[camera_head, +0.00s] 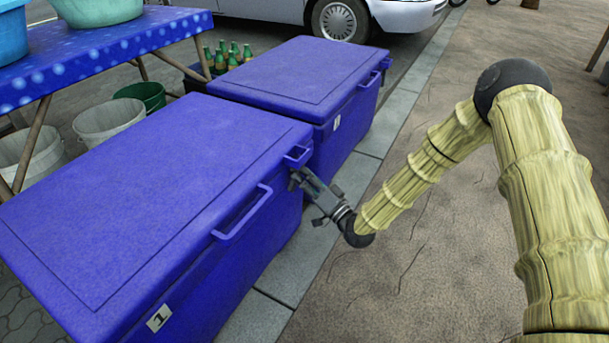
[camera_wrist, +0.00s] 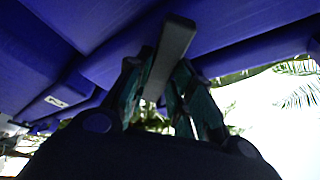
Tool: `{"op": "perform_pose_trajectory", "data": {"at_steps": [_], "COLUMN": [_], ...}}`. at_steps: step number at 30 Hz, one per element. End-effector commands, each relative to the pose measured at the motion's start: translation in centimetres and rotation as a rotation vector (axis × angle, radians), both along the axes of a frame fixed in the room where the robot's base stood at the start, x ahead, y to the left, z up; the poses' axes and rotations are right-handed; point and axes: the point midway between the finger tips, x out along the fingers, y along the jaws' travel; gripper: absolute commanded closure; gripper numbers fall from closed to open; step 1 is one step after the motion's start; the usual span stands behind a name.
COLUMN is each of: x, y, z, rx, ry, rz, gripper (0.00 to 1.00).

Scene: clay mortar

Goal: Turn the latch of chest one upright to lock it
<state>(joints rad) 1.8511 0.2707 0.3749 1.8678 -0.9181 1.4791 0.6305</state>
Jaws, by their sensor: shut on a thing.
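Chest one (camera_head: 190,265) is the near blue chest with a "1" label (camera_head: 159,317) on its front; its lid (camera_head: 140,190) is down. My gripper (camera_head: 303,181) is at the chest's front, close to the far corner and just below the lid's edge. In the wrist view, a grey bar-shaped latch (camera_wrist: 170,50) stands between the two fingers of my gripper (camera_wrist: 168,95), which is shut on it. The bar looks slightly tilted in that view. In the head view the latch is hidden by my gripper, so its true angle cannot be told.
A second blue chest (camera_head: 310,75) stands just beyond chest one, its lid down. A blue-covered table (camera_head: 100,45) with tubs, buckets (camera_head: 108,122) and green bottles (camera_head: 222,60) are behind. A car (camera_head: 330,15) stands far off. The pavement (camera_head: 400,270) in front is clear.

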Motion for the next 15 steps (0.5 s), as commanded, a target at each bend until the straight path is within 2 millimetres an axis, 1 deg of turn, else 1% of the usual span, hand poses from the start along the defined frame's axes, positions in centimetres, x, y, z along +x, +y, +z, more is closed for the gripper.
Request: {"op": "perform_pose_trajectory", "data": {"at_steps": [15], "x": [0.22], "y": [-0.12], "z": [-0.2], "rx": [-0.245], "ry": [-0.42], "rz": [0.002], "gripper": [1.0]}}
